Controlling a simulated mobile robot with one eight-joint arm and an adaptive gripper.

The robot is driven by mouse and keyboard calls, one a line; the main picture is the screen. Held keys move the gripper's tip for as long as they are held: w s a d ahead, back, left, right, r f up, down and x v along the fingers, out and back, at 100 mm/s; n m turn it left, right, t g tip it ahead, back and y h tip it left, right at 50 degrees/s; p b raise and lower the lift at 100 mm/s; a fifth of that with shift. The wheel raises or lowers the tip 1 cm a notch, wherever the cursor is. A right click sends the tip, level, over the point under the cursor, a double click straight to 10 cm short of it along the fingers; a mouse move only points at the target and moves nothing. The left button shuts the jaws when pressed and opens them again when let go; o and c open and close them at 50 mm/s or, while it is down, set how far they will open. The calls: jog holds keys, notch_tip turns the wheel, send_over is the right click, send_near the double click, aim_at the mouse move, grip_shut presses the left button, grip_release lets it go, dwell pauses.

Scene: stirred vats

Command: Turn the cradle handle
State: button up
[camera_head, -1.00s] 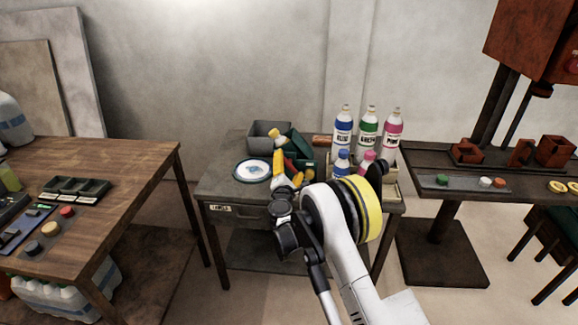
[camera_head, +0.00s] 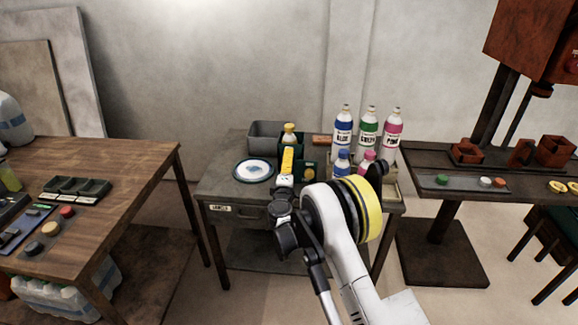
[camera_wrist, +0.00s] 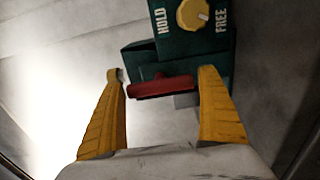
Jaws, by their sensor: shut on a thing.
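The cradle is a dark green stand (camera_head: 310,152) on the small grey table, partly hidden behind my gripper (camera_head: 288,160). A yellow-capped bottle (camera_head: 289,133) stands about upright at it. In the wrist view the red handle (camera_wrist: 162,88) lies between the yellow fingers of my gripper (camera_wrist: 161,75), which is shut on it across its length. Above it, a yellow knob (camera_wrist: 193,14) sits on the green cradle body (camera_wrist: 218,62) between the words HOLD and FREE. Its white mark points toward FREE.
A white plate (camera_head: 254,170) lies left of the cradle, and a grey bin (camera_head: 265,134) stands behind. Blue, green and pink bottles (camera_head: 368,133) stand close on the right. A wooden table (camera_head: 125,160) is at left, with open floor between.

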dwell(0.4)
jog(key=o, duration=1)
jog(key=shift+c, duration=0.2)
jog(key=shift+s, duration=0.15)
jog(key=s, duration=1.1)
jog(key=shift+s+a, duration=0.2)
jog(key=shift+s, duration=0.2)
